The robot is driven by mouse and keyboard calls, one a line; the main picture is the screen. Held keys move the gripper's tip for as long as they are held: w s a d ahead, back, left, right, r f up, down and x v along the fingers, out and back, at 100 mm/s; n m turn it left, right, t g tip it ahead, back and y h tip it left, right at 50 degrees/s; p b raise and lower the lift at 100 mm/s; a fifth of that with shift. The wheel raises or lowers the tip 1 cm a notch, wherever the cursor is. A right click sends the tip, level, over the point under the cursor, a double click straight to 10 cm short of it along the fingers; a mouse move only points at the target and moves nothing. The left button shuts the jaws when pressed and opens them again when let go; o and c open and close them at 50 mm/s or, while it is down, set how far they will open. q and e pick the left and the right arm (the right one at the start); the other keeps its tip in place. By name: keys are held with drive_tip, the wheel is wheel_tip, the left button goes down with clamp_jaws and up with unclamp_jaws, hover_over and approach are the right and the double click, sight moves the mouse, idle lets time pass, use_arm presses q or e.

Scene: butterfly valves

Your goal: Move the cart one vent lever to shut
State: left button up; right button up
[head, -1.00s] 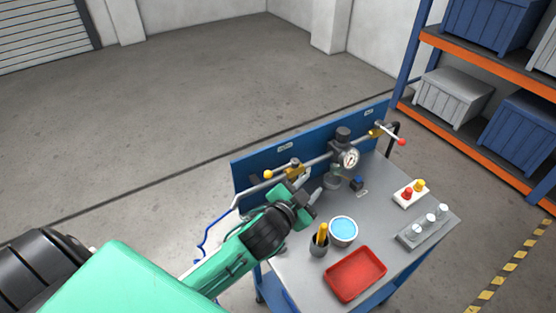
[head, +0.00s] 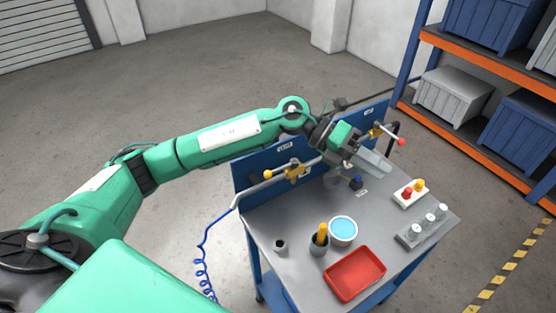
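The cart (head: 290,270) carries a blue back panel with a pipe along it. A yellow-knobbed lever (head: 268,174) sits on the left brass valve (head: 294,172). A red-knobbed lever (head: 402,142) sits on the right brass valve (head: 376,131) and points to the right and down. The small labels are too small to read, so I cannot tell which lever is the vent. My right gripper is not in view.
Shelving (head: 480,135) stands at right.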

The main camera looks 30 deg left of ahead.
use_arm(q)
drive_tip(key=w+a+f+m+y, duration=0.1)
drive_tip(key=w+a+f+y, duration=0.15)
drive_tip(key=a+y, duration=0.65)
drive_tip(key=y, duration=0.4)
approach(281, 168)
drive_tip(key=shift+n, duration=0.3)
drive_tip(key=f+p, duration=0.1)
drive_tip(key=f, duration=0.1)
drive_tip(key=f+p, duration=0.4)
drive_tip(key=shift+s+d+f, duration=0.2)
drive_tip(key=shift+s+d, duration=0.1)
drive_tip(key=shift+f, duration=0.55)
drive_tip(key=c, duration=0.7)
drive_tip(key=shift+d, duration=0.1)
